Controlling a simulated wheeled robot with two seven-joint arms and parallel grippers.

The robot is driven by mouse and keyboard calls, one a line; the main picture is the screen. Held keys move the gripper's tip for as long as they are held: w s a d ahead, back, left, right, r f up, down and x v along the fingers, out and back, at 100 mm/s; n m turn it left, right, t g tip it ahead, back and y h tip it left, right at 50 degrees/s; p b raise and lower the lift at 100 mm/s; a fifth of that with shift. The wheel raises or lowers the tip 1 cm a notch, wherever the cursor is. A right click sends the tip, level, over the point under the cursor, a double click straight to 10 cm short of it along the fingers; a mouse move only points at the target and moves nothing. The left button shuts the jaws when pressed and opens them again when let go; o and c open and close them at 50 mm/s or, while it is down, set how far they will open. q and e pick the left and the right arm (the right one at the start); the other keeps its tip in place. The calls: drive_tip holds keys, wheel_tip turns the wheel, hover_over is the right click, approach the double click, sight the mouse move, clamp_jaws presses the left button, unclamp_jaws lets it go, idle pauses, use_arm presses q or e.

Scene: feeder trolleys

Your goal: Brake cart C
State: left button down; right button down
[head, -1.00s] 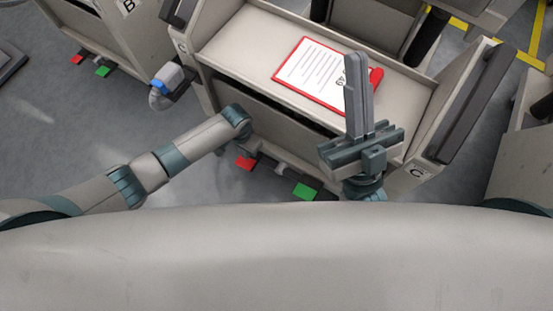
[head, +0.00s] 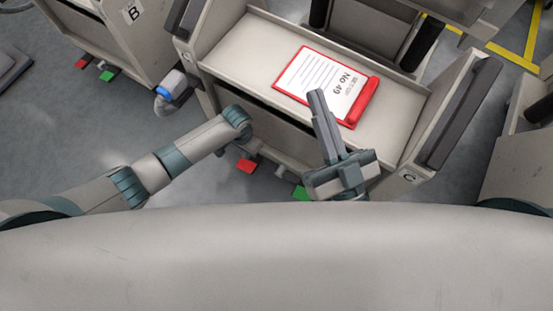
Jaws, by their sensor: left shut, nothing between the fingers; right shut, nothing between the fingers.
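Cart C (head: 228,62) stands in front of me, with its label C (head: 409,178) at its right front corner. Low at its near side are a red pedal (head: 246,166) and a green pedal (head: 300,193). The green pedal is mostly hidden by my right gripper and my body. My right gripper (head: 317,93) is shut and empty, its fingers pointing up the picture over the cart's near edge. I cannot tell its height or whether it touches anything. My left arm reaches to the cart's near left side; its gripper is hidden.
A red clipboard (head: 368,103) with a sheet marked No 49 lies on cart C's top. Cart B (head: 98,45) stands at the upper left with its own red and green pedals. A blue-and-grey fitting (head: 171,84) sits at cart C's left.

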drive_tip(key=s+d+f+g+h+p, duration=0.1)
drive_tip(key=d+f+g+h+p, duration=0.1)
drive_tip(key=f+g, duration=0.4)
drive_tip(key=s+d+f+g+h+p, duration=0.1)
drive_tip(key=f+g+p, duration=0.3)
drive_tip(key=f, duration=1)
drive_tip(key=shift+s+d+m+g+h, duration=0.35)
drive_tip(key=shift+d+g+h, duration=0.2)
drive_tip(key=shift+g, duration=1.05)
